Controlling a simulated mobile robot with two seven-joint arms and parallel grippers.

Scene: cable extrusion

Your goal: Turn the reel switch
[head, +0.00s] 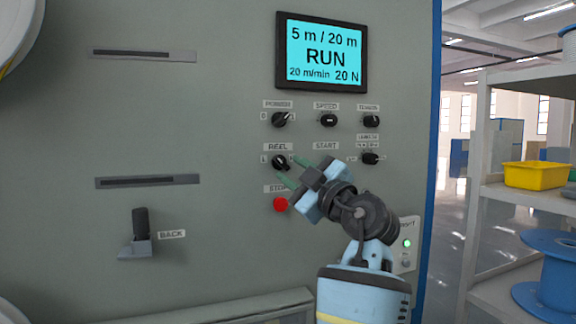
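The reel switch (279,161) is a black rotary knob on the grey machine panel, under a label reading REEL. A "1" mark shows at its left; any mark at its right is hidden by my gripper. No contact can be made out. The gripper covers the area under the START label (326,146).
Other knobs sit close by: POWER (281,119), SPEED (328,120) and two at the right. A red STOP button (280,204) is just below the fingers. A screen (321,52) reads RUN, 5 m / 20 m. A BACK lever (140,228) is at left; a shelf (520,188) stands right.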

